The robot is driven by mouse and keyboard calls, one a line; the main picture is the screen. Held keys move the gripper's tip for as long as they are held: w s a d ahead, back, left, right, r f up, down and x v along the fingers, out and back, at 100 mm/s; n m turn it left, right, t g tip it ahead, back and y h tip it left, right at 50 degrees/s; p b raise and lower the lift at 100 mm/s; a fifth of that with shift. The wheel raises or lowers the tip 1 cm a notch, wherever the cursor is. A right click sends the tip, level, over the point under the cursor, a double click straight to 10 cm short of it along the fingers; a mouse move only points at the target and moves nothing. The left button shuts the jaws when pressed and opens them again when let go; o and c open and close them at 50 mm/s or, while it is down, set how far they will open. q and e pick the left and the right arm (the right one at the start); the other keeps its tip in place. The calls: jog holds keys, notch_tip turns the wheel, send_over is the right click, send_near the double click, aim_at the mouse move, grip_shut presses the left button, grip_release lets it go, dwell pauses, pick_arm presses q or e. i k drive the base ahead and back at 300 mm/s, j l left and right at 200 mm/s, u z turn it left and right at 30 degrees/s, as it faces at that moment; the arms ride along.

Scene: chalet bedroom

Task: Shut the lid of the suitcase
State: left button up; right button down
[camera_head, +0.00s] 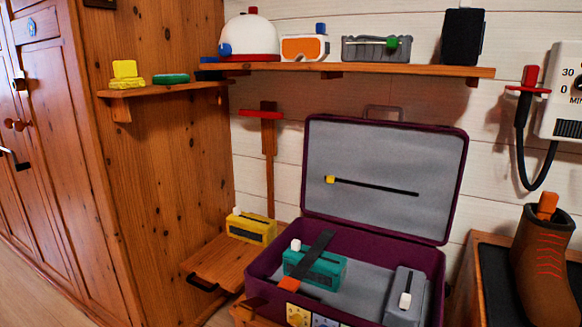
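The purple suitcase (432,268) stands open at the lower right of the head view. Its lid (385,150) is raised, leaning back a little toward the plank wall, with the grey lining facing me. A black strip with a yellow end (370,187) lies across the lining. A handle (383,111) shows on the lid's top edge. Inside the base are a teal box (328,268), a grey box (405,295) and a dark strap with an orange end (318,247). The base's near edge is cut off by the frame. Neither of my grippers is in view.
A yellow box (250,227) sits on a low wooden surface (220,262) left of the suitcase. A brown boot (541,262) stands close at its right. A loaded shelf (350,69) hangs above the lid. A wooden wardrobe (45,130) fills the left.

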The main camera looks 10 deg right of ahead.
aim_at(399, 179)
jog(key=l, duration=0.7)
jog(key=i+l+z, duration=0.15)
jog(key=l, duration=0.6)
jog(key=k+j+z, duration=0.1)
jog(key=k+j, duration=0.05)
jog(key=j, duration=0.05)
